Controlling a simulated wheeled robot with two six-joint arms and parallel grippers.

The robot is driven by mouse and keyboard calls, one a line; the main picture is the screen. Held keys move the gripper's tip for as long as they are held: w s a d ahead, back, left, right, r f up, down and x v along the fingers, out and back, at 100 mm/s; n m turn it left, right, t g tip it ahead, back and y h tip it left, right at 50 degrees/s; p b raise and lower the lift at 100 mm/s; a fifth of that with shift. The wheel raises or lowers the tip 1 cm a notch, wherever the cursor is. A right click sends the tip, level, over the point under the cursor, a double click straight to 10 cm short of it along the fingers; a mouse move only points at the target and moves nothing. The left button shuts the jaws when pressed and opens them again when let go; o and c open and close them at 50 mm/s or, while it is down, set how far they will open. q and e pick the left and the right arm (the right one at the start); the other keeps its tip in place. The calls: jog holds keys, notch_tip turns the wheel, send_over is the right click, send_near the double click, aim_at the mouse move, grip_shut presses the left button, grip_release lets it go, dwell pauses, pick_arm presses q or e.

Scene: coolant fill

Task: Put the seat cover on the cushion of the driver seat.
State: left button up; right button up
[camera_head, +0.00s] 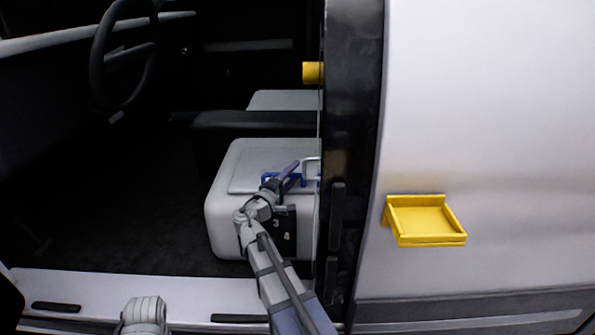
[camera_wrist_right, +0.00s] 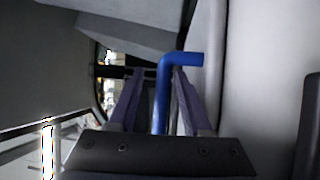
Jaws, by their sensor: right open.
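The driver seat cushion (camera_head: 222,215) is a pale grey block inside the open door. A flat pale panel (camera_head: 250,163), which looks like the seat cover, lies on its top; its right part is hidden by the door pillar. A blue handle (camera_head: 267,177) stands at the panel's front. My right gripper (camera_head: 287,178) is over the cushion at this handle. In the right wrist view, the blue bar (camera_wrist_right: 162,95) stands between the open fingers of the right gripper (camera_wrist_right: 156,78); I cannot tell whether they touch it. My left gripper is not in view.
A dark door pillar (camera_head: 350,120) stands just right of the cushion. A yellow tray (camera_head: 428,222) is fixed on the white outer panel. The steering wheel (camera_head: 97,70) is at upper left. A second pale seat (camera_head: 285,100) lies beyond. The dark floor (camera_head: 110,200) left of the cushion is clear.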

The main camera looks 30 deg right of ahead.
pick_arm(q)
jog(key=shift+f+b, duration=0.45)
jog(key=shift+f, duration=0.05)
pick_arm(e)
jog(key=v, duration=0.9)
jog(key=shift+s+a, duration=0.1)
jog(key=shift+a, duration=0.05)
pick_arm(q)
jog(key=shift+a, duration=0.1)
